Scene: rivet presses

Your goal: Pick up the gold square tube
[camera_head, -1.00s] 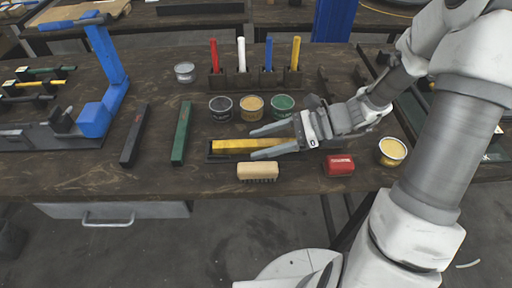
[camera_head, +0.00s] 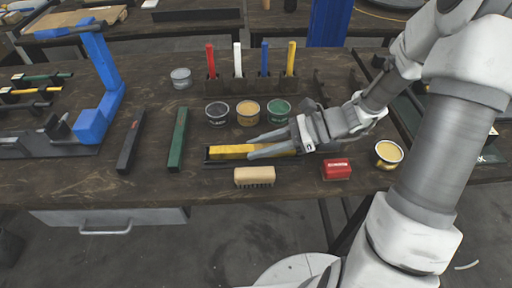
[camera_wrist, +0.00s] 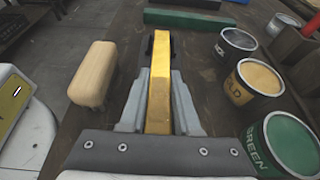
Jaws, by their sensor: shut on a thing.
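The gold square tube (camera_head: 232,152) lies on the workbench in a low dark holder (camera_head: 212,161), behind the wooden brush. In the wrist view the tube (camera_wrist: 160,75) runs away from me between the two grey fingers. My gripper (camera_head: 268,144) reaches in from the right, with a finger on each long side of the tube. In the wrist view the gripper (camera_wrist: 158,105) is shut on the tube. The tube still looks level and low over the holder; I cannot tell whether it is clear of it. Its near end is hidden by the gripper.
A wooden brush (camera_head: 254,177) and a red block (camera_head: 337,169) sit in front. Black (camera_head: 217,112), gold (camera_head: 248,112) and green (camera_head: 279,110) paint cans stand behind. Green (camera_head: 178,140) and black (camera_head: 131,142) tubes lie left. An open yellow can (camera_head: 388,154) stands right.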

